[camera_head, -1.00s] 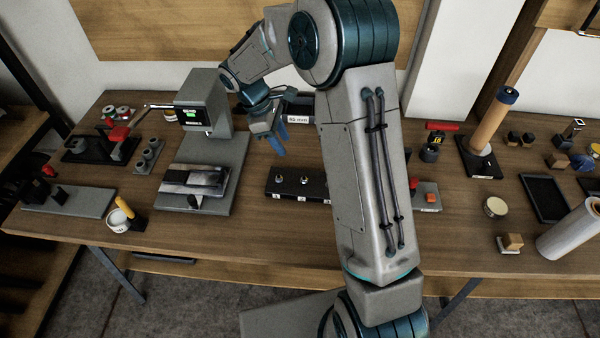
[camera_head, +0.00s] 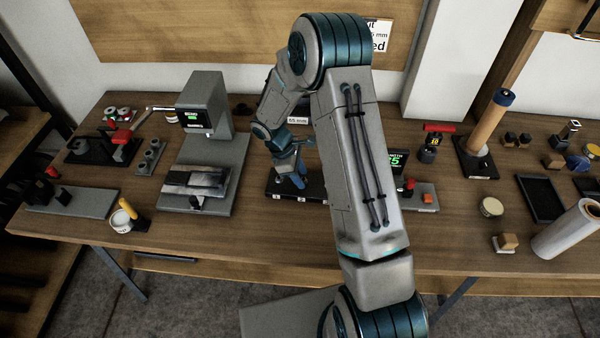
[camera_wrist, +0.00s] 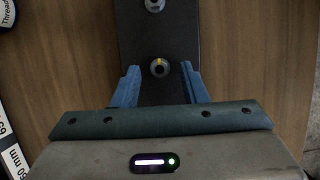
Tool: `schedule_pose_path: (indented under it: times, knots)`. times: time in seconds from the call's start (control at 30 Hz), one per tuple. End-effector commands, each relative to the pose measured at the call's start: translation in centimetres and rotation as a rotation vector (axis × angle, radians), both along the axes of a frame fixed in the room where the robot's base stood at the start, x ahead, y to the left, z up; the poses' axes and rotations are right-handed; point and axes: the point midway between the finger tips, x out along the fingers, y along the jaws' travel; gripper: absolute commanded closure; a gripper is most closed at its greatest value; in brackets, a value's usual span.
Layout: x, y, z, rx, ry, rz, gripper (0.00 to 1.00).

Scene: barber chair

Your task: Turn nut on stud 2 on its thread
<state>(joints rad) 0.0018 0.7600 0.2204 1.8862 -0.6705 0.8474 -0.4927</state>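A dark block (camera_head: 280,188) carries upright studs on the bench. It also shows in the wrist view (camera_wrist: 158,38). In the wrist view a metal nut with a yellow mark (camera_wrist: 160,68) sits around a stud, and a second stud (camera_wrist: 154,5) shows at the top edge. My gripper (camera_wrist: 161,72) is open, its blue fingers on either side of the marked nut with a gap on both sides. In the head view my gripper (camera_head: 291,180) is low over the block and hides part of it. I cannot read the stud numbers.
A grey machine with a display (camera_head: 205,105) stands left of the block. A label reading 55 mm (camera_head: 297,120) is behind my gripper. Bare bench lies in front of the block.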

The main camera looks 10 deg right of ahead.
Motion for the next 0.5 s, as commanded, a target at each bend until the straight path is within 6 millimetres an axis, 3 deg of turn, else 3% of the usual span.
schedule_pose_path:
  times: [0.27,0.4,0.5]
  knots:
    - [-0.03,-0.07,-0.15,0.000,0.000,0.000,0.61]
    - [-0.03,-0.07,-0.14,0.000,0.000,0.000,0.97]
    - [-0.02,-0.06,-0.13,0.000,0.000,0.000,1.00]
